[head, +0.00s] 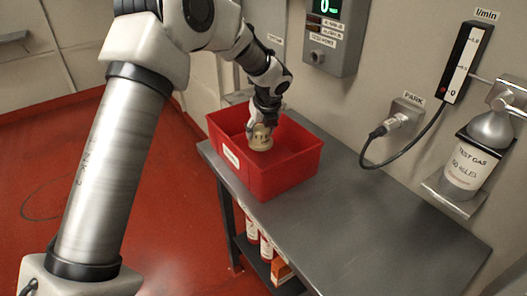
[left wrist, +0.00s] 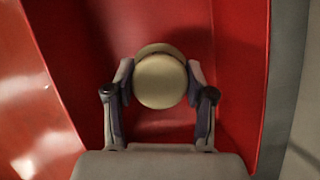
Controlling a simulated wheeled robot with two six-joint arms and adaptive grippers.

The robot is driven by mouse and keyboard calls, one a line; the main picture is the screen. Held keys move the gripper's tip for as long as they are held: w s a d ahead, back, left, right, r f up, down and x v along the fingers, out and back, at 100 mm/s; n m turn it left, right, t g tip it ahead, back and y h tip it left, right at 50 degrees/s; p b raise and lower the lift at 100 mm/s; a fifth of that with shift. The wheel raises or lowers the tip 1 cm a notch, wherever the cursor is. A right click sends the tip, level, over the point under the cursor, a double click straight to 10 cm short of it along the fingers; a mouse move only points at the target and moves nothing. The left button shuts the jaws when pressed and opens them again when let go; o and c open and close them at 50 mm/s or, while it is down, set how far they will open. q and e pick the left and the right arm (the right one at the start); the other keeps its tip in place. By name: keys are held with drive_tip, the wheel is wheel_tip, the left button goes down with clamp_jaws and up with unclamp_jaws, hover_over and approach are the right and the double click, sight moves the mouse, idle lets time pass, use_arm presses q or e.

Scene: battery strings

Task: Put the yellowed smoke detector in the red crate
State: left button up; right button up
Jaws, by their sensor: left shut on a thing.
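The yellowed smoke detector (head: 260,138) is a round, cream-yellow piece inside the outline of the red crate (head: 285,180) in the head view. My left gripper (head: 262,122) reaches down into the crate and is shut on the detector. In the left wrist view the detector (left wrist: 160,80) sits between the two fingers (left wrist: 160,95), with the crate's red walls (left wrist: 240,60) around it. I cannot tell whether the detector touches the crate floor. My right gripper is in neither view.
The crate stands on a grey metal bench (head: 350,215) whose right part is bare. A test gas cylinder (head: 478,160), a flow gauge (head: 465,62), a parked plug on a cable (head: 385,129) and a display box (head: 330,35) are on the wall. Red-and-white containers (head: 266,245) stand on the lower shelf.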

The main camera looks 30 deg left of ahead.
sight(261, 145)
use_arm(q)
wheel_tip(261, 145, down, 6)
drive_tip(key=shift+w+r, duration=0.1)
drive_tip(key=shift+r, duration=0.05)
drive_tip(key=o, duration=1.2)
drive_tip(key=v, duration=1.2)
drive_tip(key=shift+a, duration=0.1)
